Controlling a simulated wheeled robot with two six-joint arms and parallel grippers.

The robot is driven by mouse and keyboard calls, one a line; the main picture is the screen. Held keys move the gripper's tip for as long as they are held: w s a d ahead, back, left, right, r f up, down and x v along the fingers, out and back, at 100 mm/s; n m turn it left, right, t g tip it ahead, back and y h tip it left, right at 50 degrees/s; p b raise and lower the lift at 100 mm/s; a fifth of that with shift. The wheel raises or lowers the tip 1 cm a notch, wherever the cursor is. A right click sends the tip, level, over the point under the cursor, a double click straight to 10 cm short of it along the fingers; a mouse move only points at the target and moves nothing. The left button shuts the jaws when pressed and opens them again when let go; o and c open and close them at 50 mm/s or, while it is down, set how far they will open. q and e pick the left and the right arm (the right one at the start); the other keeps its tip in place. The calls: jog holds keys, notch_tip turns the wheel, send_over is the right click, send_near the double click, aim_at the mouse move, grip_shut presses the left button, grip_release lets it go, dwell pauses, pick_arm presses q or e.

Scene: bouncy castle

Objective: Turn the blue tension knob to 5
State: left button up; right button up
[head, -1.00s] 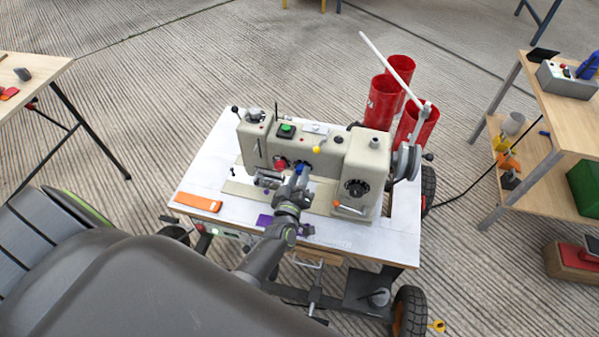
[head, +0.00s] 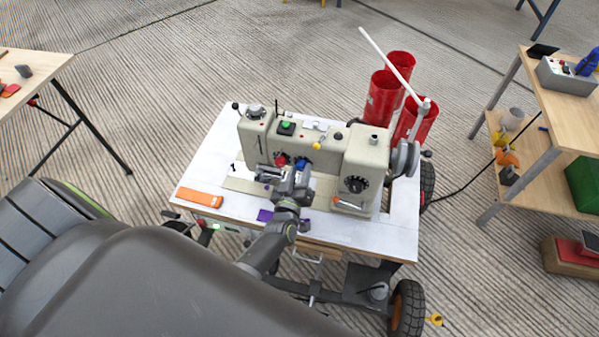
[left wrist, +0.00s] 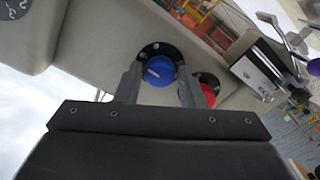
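The blue tension knob (head: 302,163) is on the front of the beige sewing machine (head: 318,150), right of the red knob (head: 281,160). It also shows in the left wrist view (left wrist: 159,72), with a white pointer line on its face and a black dial plate behind it. My left gripper (left wrist: 159,84) is in front of the blue knob, one finger on each side, with small gaps visible between fingers and knob. It looks open. The dial numbers are too small to read. My right gripper is not in view.
The machine stands on a white-topped wheeled cart (head: 394,228). An orange-handled tool (head: 200,199) lies on its left and a purple item (head: 265,215) at the front edge. In the left wrist view, the red knob (left wrist: 208,94) is close beside the right finger.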

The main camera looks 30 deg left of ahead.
pick_arm(q)
jog(key=shift+o, duration=1.3)
jog(key=shift+s, duration=0.1)
jog(key=v, duration=1.7)
jog(key=shift+s, duration=0.15)
jog(key=shift+f, duration=0.15)
